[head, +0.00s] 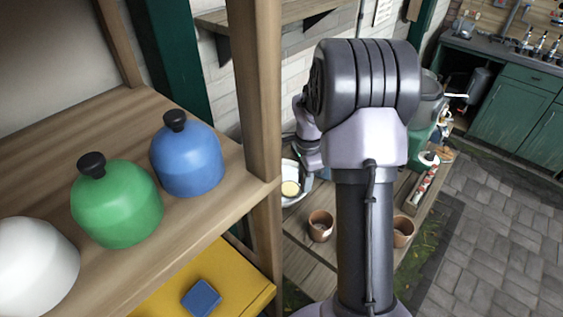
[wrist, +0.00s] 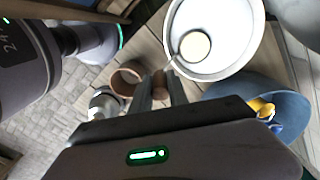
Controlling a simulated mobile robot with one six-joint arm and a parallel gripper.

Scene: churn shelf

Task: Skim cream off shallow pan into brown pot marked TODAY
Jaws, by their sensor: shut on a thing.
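The shallow white pan (wrist: 231,66) is at the upper middle of the wrist view, and its edge shows in the head view (head: 294,199). The skimmer (wrist: 195,46) has a round, pale-yellow head over the pan's inside; I cannot tell whether it touches the bottom or holds cream. My gripper (wrist: 160,88) is shut on the skimmer's brown handle beside the pan. A brown pot (wrist: 127,78) is left of the fingers. Two brown pots, one left (head: 320,226) and one right (head: 403,231), stand on the wooden bench in the head view. No TODAY marking is readable.
A shelf (head: 190,225) on the left bears green (head: 117,205), blue (head: 187,160) and white (head: 35,265) lidded or rounded vessels. Its post (head: 257,90) stands near my arm. A blue-grey bowl (wrist: 285,95) with yellow and blue items is right of the gripper. Paved floor (head: 490,230) is open at right.

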